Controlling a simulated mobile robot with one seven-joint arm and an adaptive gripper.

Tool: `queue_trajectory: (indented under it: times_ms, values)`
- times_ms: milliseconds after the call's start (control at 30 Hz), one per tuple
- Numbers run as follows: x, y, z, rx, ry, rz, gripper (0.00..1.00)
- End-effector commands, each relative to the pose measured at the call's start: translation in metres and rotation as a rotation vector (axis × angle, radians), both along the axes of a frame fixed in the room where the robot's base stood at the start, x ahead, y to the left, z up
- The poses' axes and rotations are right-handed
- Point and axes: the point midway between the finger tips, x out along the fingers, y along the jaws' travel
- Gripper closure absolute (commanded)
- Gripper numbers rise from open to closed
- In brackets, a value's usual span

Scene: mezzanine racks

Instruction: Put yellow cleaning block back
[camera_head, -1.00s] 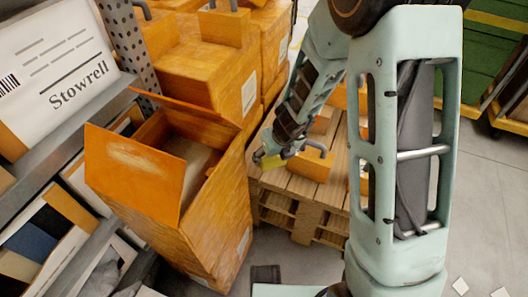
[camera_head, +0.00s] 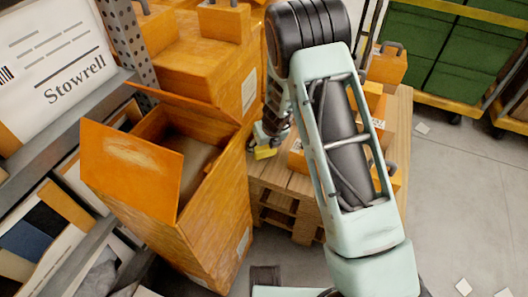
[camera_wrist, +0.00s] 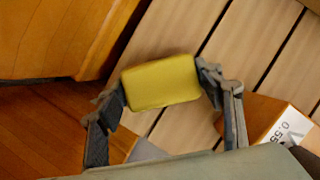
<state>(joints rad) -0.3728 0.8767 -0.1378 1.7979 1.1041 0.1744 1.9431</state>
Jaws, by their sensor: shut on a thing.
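The yellow cleaning block (camera_wrist: 161,82) is held between the two fingers of my gripper (camera_wrist: 165,92) in the wrist view. My arm hides part of the pallet.
The wooden pallet (camera_head: 284,188) carries orange padlock-shaped boxes (camera_head: 388,65). Stacked orange boxes (camera_head: 190,70) stand behind the open box. A rack with a Stowrell sign (camera_head: 62,60) is at left, green-loaded carts (camera_head: 435,50) at back right. Grey floor at right is mostly clear.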

Motion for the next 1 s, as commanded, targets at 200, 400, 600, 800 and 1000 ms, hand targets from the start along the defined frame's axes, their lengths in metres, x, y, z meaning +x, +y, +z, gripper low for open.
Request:
queue_trajectory:
  times_ms: [200, 400, 600, 800, 1000]
  values:
    - [0.0004, -0.0003, -0.0183, 0.0, -0.001, 0.0, 0.58]
    - [0.0001, -0.0003, -0.0173, 0.0, -0.001, 0.0, 0.58]
    - [0.0, -0.0004, -0.0201, 0.0, -0.001, -0.001, 0.3]
    - [-0.0001, -0.0004, -0.0201, -0.001, 0.0, 0.0, 0.22]
    - [0.0, -0.0003, -0.0177, 0.0, -0.001, 0.0, 0.22]
